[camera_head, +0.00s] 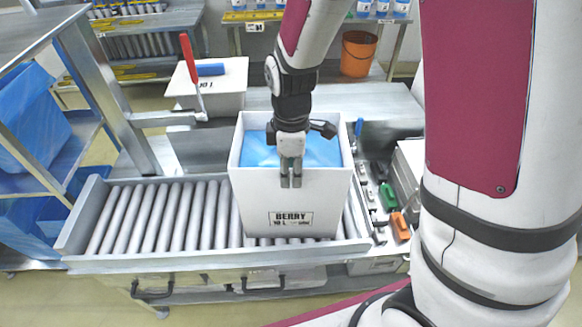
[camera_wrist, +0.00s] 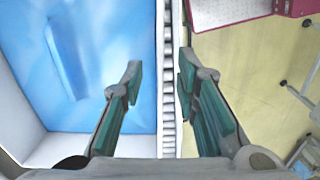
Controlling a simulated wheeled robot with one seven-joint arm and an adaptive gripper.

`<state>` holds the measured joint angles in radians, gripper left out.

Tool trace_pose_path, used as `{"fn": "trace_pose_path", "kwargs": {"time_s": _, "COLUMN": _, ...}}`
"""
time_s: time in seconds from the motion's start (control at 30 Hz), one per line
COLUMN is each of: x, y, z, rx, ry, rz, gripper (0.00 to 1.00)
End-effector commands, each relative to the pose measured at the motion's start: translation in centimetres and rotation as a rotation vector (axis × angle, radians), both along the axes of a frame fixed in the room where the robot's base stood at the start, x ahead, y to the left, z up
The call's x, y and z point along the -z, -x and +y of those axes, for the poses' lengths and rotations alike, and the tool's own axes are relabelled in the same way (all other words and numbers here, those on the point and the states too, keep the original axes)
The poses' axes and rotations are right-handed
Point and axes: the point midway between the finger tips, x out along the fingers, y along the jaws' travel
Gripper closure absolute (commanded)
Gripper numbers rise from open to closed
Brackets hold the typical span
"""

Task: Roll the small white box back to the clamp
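The white box (camera_head: 285,205), labelled BERRY 10 L, stands upright on the roller conveyor (camera_head: 160,215), at its right end. A blue liner (camera_head: 325,150) covers its inside; it also fills the left of the wrist view (camera_wrist: 85,60). My gripper (camera_head: 291,180) points down at the near wall of the box. In the wrist view my gripper (camera_wrist: 160,85) is open, with the white wall edge (camera_wrist: 160,120) between its fingers and visible gaps on both sides. A clamp with a red handle (camera_head: 189,57) stands on a grey bracket behind the conveyor, left of the box.
Another white box (camera_head: 222,78) with a blue item (camera_head: 210,69) on top stands behind the conveyor. A tray of coloured tools (camera_head: 388,197) lies right of the box. A metal shelf frame (camera_head: 105,85) stands at left. The rollers left of the box are bare.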

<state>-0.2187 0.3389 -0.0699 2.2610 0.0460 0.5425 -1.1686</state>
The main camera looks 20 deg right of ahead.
Motion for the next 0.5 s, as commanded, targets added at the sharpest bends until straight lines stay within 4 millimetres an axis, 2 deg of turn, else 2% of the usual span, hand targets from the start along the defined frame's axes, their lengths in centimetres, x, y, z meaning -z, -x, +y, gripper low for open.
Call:
{"fn": "trace_pose_path", "kwargs": {"time_s": 0.17, "x": -1.2, "y": -0.1, "z": 0.0, "rx": 0.000, "ry": -0.001, "rz": -0.003, "gripper": 0.72}}
{"fn": "trace_pose_path", "kwargs": {"time_s": 0.5, "x": -7.8, "y": -0.1, "z": 0.0, "rx": 0.000, "ry": -0.001, "rz": -0.006, "gripper": 0.72}}
